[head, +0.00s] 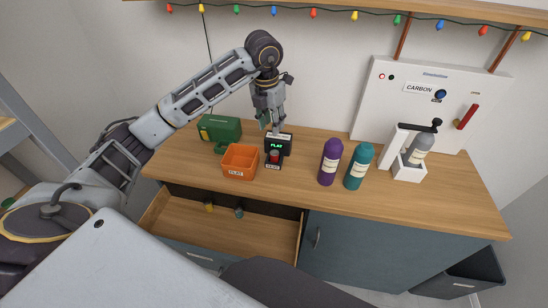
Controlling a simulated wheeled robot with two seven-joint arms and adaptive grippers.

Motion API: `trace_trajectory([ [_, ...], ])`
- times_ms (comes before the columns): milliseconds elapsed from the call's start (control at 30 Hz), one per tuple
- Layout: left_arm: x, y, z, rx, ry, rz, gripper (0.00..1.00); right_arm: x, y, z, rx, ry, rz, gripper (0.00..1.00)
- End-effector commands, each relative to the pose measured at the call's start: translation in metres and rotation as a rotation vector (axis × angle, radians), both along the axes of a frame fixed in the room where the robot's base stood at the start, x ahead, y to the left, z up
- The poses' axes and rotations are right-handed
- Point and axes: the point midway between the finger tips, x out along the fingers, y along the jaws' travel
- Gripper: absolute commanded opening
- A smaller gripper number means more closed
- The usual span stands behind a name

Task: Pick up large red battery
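A small red piece (274,156), likely the large red battery, stands in a black device (281,143) on the wooden counter. The device has a lit green display reading "FLAT" and a white label low on its front. My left gripper (275,129) points down just above and behind the device, near its top edge. Its fingers are small here, so I cannot tell whether they are open or touch the device. The red piece shows below and in front of the fingers. My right gripper is out of view.
An orange bin (239,161) and a green box (220,128) stand left of the device. Purple (330,162) and teal (358,166) bottles stand right, before a white carbonator (410,168). Below, an open drawer (225,238) holds two small cylinders. The counter's right end is clear.

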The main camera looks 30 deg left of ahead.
Motion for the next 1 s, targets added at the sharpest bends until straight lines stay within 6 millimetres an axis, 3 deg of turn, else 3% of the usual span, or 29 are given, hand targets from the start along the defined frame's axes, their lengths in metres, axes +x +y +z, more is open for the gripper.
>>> trace_trajectory([
  [267, 0.001, 0.000, -0.012, 0.000, 0.004, 0.000, 0.35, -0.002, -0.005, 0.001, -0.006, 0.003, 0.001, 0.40],
  [700, 0.007, -0.001, -0.065, 0.000, 0.004, 0.001, 0.35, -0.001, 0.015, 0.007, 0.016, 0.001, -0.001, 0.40],
  [1000, 0.010, -0.001, -0.085, 0.000, 0.001, 0.000, 0.35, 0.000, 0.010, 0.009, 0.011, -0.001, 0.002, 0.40],
])
